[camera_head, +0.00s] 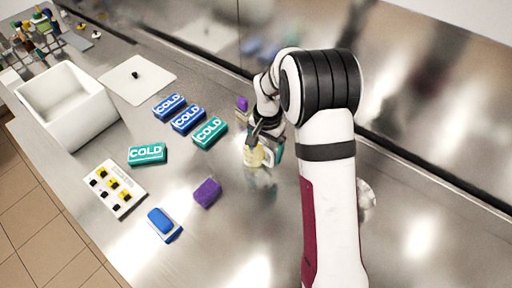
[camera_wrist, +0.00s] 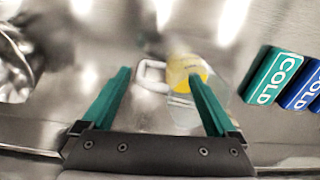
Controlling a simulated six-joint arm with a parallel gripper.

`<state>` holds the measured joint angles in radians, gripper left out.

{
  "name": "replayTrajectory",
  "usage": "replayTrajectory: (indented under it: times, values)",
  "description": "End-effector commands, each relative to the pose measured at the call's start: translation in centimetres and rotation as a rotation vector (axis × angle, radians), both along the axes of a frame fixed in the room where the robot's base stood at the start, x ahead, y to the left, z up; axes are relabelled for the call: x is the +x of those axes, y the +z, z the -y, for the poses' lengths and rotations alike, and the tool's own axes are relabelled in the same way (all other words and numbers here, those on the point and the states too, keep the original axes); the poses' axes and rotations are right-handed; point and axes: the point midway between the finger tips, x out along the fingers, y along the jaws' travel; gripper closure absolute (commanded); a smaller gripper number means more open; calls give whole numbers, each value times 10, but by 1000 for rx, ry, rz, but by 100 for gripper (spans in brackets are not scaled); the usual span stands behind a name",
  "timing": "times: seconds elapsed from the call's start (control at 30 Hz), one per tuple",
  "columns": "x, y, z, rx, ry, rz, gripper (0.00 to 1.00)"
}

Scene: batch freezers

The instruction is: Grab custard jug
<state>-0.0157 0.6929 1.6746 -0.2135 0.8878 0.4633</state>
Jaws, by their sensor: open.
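The custard jug (camera_head: 253,156) is a small clear jug with yellow custard, standing on the steel counter under my gripper (camera_head: 266,143). In the wrist view the jug (camera_wrist: 186,66) is right of centre, with its pale loop handle (camera_wrist: 150,76) pointing left. My gripper (camera_wrist: 158,76) is open with green fingers. The handle shows between the two fingertips, and the right finger overlaps the jug's body. I cannot tell whether a finger touches the jug.
Blue and green COLD packs (camera_head: 210,132) lie left of the jug. A purple block (camera_head: 207,193), a blue-and-white block (camera_head: 163,224), a tray of yellow and black pieces (camera_head: 121,183) and a white bin (camera_head: 95,112) are further left. The steel back wall (camera_head: 420,110) is close behind.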

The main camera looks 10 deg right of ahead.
Motion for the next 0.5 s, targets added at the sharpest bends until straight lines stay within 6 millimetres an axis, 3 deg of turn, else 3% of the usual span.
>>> replayTrajectory:
  times: [0.23,0.5]
  values:
    - [-3,-46,6,0,-2,-4,7]
    - [-3,-54,6,0,0,0,7]
